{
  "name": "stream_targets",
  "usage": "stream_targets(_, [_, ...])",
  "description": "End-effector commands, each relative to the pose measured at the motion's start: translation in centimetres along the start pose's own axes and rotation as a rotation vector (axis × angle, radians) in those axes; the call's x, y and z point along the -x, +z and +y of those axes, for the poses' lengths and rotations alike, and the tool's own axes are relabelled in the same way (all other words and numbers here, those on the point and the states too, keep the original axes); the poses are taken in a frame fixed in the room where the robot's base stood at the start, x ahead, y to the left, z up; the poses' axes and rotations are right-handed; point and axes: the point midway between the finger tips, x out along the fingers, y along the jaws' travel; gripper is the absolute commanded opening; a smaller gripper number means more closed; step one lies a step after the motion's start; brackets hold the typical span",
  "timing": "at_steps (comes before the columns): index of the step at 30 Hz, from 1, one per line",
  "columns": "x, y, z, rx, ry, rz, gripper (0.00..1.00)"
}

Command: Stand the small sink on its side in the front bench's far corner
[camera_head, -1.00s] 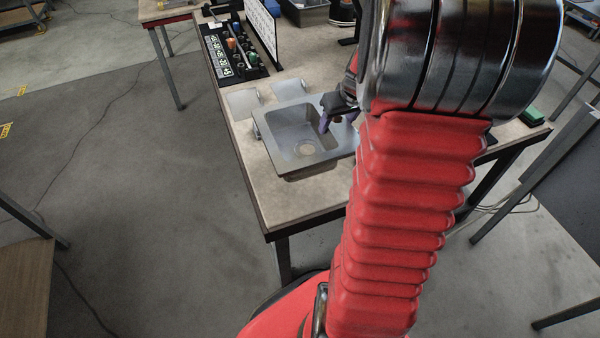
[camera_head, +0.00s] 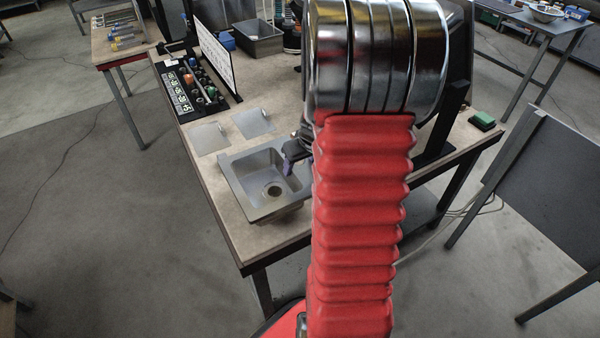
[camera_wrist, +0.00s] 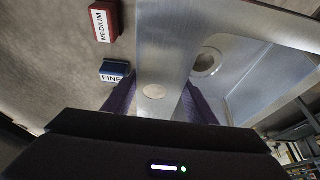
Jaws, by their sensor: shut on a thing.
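The small sink (camera_head: 238,190) is a grey metal basin with a flat rim and a round drain. It is held roughly level, opening up, over the near end of the bench (camera_head: 232,228); whether it touches the top I cannot tell. My gripper (camera_head: 297,158) is at its right rim, partly hidden by my red arm. In the wrist view, my gripper's purple fingers (camera_wrist: 157,98) are on either side of the sink's metal rim (camera_wrist: 165,50), near a round hole. The drain also shows there, to the right.
Two flat metal plates (camera_head: 208,139) (camera_head: 253,123) lie beyond the sink. Behind them are a black tool tray (camera_head: 196,92), a white sign panel (camera_head: 212,56) and a grey bin (camera_head: 257,39). A green block (camera_head: 482,120) lies at the right. Red (camera_wrist: 103,22) and blue (camera_wrist: 114,71) labelled blocks show in the wrist view.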

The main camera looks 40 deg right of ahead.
Motion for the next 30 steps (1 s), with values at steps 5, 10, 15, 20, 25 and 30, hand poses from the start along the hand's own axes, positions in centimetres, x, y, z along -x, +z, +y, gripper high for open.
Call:
stream_targets(5, [0.0,-0.1,0.0,0.000,0.000,0.002,0.02])
stream_targets(10, [-1.1,0.5,0.0,-0.001,-0.001,-0.002,0.02])
stream_targets(15, [-2.8,1.1,0.0,0.000,-0.001,0.000,0.02])
stream_targets(20, [-3.4,1.3,0.0,0.001,0.001,0.001,0.02])
stream_targets(25, [-3.4,1.3,0.0,0.001,0.001,0.001,0.02])
stream_targets(30, [-3.6,1.5,-0.1,0.002,-0.001,-0.001,0.53])
